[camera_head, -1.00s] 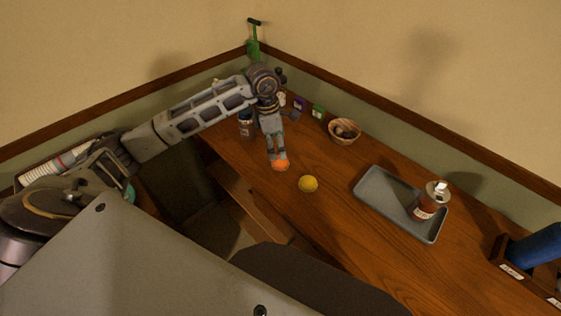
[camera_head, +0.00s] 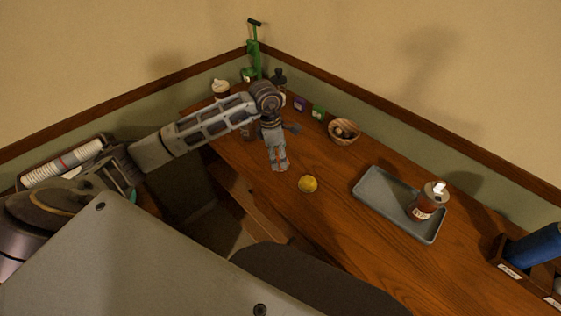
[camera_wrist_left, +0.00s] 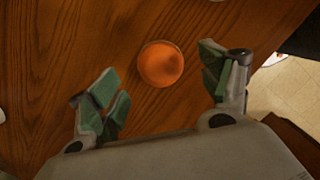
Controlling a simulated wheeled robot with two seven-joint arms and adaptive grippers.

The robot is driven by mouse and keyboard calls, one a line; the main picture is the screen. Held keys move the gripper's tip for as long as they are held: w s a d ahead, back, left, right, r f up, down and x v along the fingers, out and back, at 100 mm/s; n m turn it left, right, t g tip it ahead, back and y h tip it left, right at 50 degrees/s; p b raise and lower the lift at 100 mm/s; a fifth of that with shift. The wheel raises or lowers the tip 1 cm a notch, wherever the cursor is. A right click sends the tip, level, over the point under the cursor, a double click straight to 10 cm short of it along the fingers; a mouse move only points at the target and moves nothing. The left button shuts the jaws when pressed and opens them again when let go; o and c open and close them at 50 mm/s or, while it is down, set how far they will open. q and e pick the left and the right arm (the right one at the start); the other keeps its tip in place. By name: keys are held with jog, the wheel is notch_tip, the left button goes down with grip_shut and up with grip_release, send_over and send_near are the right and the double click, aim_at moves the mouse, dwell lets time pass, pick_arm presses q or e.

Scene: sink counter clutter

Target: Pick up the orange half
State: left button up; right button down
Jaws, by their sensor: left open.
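The orange half (camera_wrist_left: 160,64) lies on the wooden counter, its round orange face showing in the left wrist view. My left gripper (camera_wrist_left: 158,78) is open, with its green-padded fingers on either side of the orange half and clear gaps to it. I cannot tell how high the fingertips are above the counter. My right gripper is not in view.
A wooden bowl (camera_head: 344,131) stands behind. A grey tray (camera_head: 372,200) holds a brown bottle (camera_head: 424,204). Small containers (camera_head: 318,113) line the back edge. The counter between fruit and tray is clear.

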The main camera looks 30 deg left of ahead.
pick_arm(q)
jog(key=shift+w+d+f, duration=0.1)
jog(key=shift+d+f, duration=0.05)
jog(key=shift+f, duration=1.2)
jog(key=c, duration=1.1)
